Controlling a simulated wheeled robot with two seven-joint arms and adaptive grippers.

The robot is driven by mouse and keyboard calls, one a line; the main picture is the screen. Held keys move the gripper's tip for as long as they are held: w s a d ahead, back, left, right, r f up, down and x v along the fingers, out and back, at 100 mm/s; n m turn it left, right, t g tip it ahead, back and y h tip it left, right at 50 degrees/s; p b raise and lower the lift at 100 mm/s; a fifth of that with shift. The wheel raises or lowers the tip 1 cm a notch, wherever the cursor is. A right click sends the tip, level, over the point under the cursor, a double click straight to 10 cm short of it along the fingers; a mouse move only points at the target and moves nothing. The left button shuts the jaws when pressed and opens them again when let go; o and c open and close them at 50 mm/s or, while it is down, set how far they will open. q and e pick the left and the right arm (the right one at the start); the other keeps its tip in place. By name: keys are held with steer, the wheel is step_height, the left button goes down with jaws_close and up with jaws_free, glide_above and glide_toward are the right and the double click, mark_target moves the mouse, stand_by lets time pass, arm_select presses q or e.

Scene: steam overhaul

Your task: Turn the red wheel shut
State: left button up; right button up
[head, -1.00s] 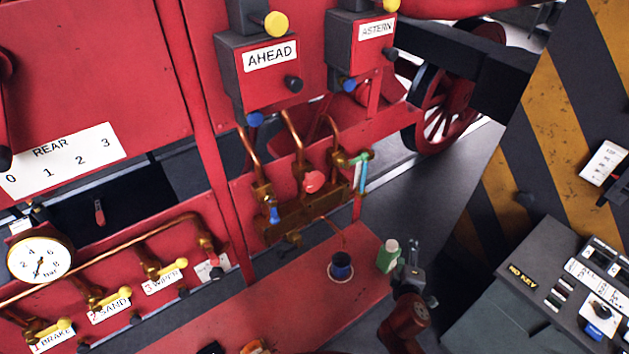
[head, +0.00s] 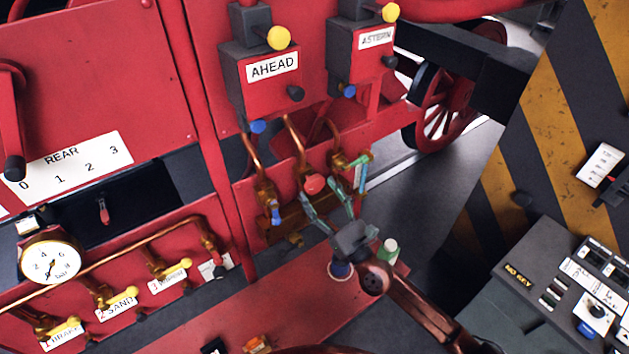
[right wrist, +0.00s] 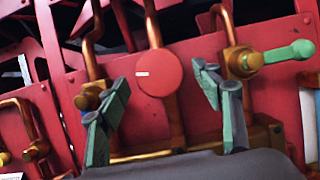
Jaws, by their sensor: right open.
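The red wheel (head: 314,184) sits on the brass pipework below the AHEAD box, between a blue-handled valve (head: 275,212) and a green-handled valve (head: 361,160). In the right wrist view the red wheel (right wrist: 159,73) is a round disc with a short white mark, facing the camera. My right gripper (head: 328,202) is open just in front of and below the wheel. In the right wrist view its fingers (right wrist: 165,95) stand apart on the left and right of the disc, with a gap to it on both sides. My left gripper is not in view.
Copper pipes (head: 294,137) rise behind the wheel. A grey control console (head: 545,285) stands at the right.

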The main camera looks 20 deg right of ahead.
steer(key=shift+p+x, duration=0.35)
steer(key=shift+x, duration=0.95)
steer(key=shift+c, duration=0.4)
steer(key=c, duration=1.1)
